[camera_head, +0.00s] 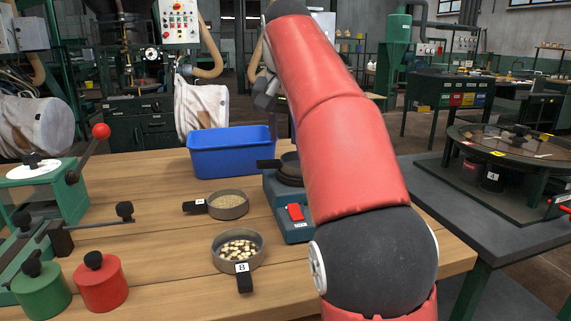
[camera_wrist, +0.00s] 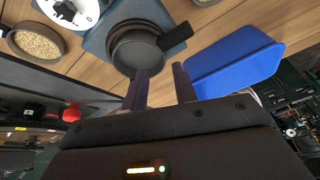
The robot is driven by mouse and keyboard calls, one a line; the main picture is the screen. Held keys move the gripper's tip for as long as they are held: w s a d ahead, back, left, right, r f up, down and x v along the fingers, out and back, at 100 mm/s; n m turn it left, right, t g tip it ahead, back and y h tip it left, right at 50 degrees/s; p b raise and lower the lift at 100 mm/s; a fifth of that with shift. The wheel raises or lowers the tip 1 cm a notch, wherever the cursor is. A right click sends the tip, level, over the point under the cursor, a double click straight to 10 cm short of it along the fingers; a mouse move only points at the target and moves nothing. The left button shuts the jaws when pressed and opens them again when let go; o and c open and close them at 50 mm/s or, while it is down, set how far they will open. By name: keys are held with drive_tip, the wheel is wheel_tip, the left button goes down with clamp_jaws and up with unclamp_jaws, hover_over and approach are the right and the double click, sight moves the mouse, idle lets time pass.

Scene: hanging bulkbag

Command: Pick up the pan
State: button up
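A dark empty pan (camera_wrist: 138,50) sits on a teal device with a white dial, apparently stacked on another dark dish; its black handle points toward the blue bin. In the head view the pan (camera_head: 290,171) is partly hidden behind my arm. My gripper (camera_wrist: 158,70) is open and empty, its two fingers apart near the pan's rim and handle side; I cannot tell the height gap.
A blue bin (camera_head: 232,152) stands behind the pans on the wooden table (camera_head: 160,245). A green pot (camera_head: 42,292), a red pot (camera_head: 99,287) and a green lever machine (camera_head: 55,195) are at the left. A grey table (camera_head: 470,215) adjoins at right.

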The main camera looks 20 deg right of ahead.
sight(283, 157)
drive_tip(key=shift+b+x, duration=0.3)
drive_tip(key=shift+x, duration=0.75)
drive_tip(key=x, duration=0.2)
drive_tip(key=b+x, duration=0.1)
drive_tip(key=x, duration=0.2)
drive_tip(key=shift+w, duration=0.3)
drive_tip(key=shift+r, duration=0.1)
drive_tip(key=shift+c, duration=0.3)
